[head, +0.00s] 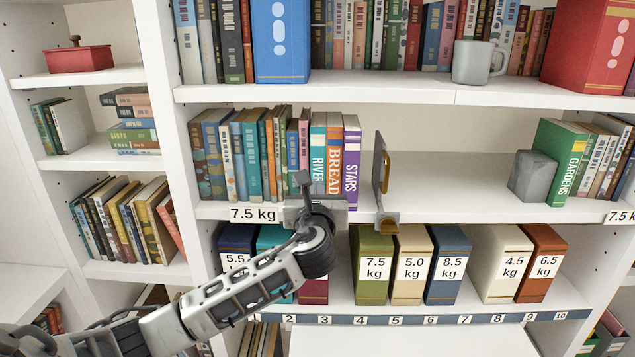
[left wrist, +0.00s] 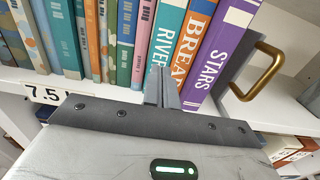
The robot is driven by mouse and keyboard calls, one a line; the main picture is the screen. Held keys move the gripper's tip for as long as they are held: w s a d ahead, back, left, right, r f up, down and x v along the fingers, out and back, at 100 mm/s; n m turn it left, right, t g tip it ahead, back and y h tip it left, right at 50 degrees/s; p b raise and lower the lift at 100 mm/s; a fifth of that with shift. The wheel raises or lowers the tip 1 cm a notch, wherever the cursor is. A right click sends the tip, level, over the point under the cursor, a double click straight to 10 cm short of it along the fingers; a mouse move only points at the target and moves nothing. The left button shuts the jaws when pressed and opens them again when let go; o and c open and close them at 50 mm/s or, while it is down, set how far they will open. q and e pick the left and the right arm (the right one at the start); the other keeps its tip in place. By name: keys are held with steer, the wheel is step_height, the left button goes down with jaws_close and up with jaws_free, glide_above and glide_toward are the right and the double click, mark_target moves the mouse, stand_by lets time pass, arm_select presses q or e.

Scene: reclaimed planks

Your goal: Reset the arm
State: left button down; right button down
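My left gripper (head: 304,182) is in front of the middle shelf, before the row of books, and its arm comes up from the lower left. In the left wrist view its fingers (left wrist: 165,85) are together with nothing visible between them, in front of the books RIVER and BREAD. The books RIVER (head: 318,150), BREAD (head: 334,158) and STARS (head: 352,165) stand upright at the right end of the row. A grey bookend with a gold handle (head: 385,172) stands to the right of STARS, with a gap in the head view. My right gripper is not in view.
The middle shelf is bare from the bookend to a grey stone block (head: 533,176) beside the green GARDENS book (head: 567,160). Weight-labelled boxes, such as the green 7.5 kg one (head: 373,285), stand on the shelf below. A mug (head: 476,62) stands on the shelf above.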

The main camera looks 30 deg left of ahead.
arm_select(q)
steer(key=shift+s+d, duration=0.1)
steer(key=shift+s, duration=0.2)
steer(key=s+d+f+n+g+h, duration=0.2)
steer(key=s+d+f+n+h, duration=0.25)
steer(key=f, duration=0.55)
steer(key=s+d+f+n+g+h, duration=0.1)
steer(key=s+d+f+n+h, duration=0.4)
steer(key=f, duration=0.6)
steer(key=s+d+f+n+g+h, duration=0.1)
steer(key=s+d+f+n, duration=0.4)
steer(key=s+n, duration=0.4)
steer(key=s+d+f+n+g+h, duration=0.1)
steer(key=s+d+f+n, duration=0.4)
steer(key=s+n, duration=0.4)
steer(key=shift+s+f, duration=0.15)
steer(key=shift+f, duration=0.35)
